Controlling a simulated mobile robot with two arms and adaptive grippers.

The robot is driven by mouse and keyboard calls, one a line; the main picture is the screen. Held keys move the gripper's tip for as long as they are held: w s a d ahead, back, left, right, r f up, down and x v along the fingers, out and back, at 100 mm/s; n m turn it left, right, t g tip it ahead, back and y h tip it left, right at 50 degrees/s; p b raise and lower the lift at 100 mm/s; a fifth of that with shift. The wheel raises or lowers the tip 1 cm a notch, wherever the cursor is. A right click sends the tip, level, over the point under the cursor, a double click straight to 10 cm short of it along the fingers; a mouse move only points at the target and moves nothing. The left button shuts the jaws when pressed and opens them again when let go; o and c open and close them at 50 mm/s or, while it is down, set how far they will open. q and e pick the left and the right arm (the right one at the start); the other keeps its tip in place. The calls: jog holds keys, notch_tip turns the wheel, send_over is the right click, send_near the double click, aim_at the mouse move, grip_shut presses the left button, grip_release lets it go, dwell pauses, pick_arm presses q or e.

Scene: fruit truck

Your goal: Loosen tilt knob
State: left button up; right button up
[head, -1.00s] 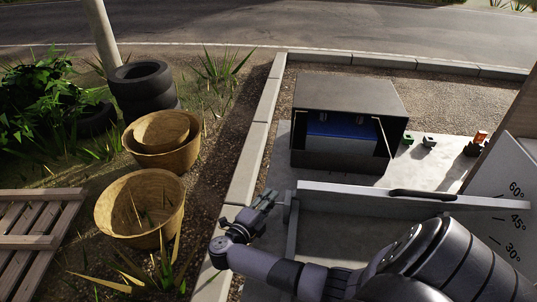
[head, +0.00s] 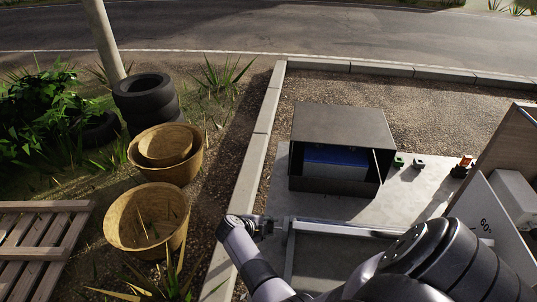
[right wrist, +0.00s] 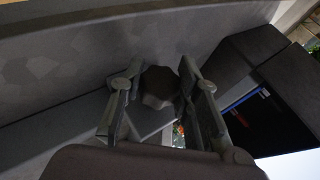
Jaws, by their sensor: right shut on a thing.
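My right gripper (head: 264,226) is at the left side of the grey tilting tray (head: 340,228) in the head view. In the right wrist view, the two fingers of the gripper (right wrist: 158,88) are closed around the dark tilt knob (right wrist: 159,82). The knob sits against the tray's side, and its far side is hidden. In the head view the knob is too small and covered to make out. My left gripper is not in view.
A dark box with a blue inside (head: 342,125) stands behind the tray. A board with angle marks (head: 485,222) is at the right. Small items (head: 418,163) lie right of the box.

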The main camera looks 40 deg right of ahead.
jog(key=shift+w+r+g+y, duration=0.1)
jog(key=shift+r+g+y, duration=0.2)
jog(key=shift+y, duration=0.1)
jog(key=shift+f+g+y+p, duration=0.2)
jog(key=shift+g+y+p, duration=0.3)
jog(key=shift+y, duration=0.2)
jog(key=shift+f+n+g+y+b, duration=0.2)
jog(key=shift+n+g+y+b, duration=0.4)
jog(key=shift+y, duration=0.5)
jog(key=shift+f+g+y+b, duration=0.1)
jog(key=shift+g+y+b, duration=0.7)
jog(key=shift+y+b, duration=0.15)
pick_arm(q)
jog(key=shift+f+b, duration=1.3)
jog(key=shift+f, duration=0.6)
pick_arm(e)
jog(key=shift+n+g+y, duration=0.4)
jog(key=shift+g+y, duration=0.3)
jog(key=shift+y, duration=0.05)
jog(key=o, duration=1.2)
jog(key=shift+r, duration=0.2)
jog(key=shift+c, duration=0.2)
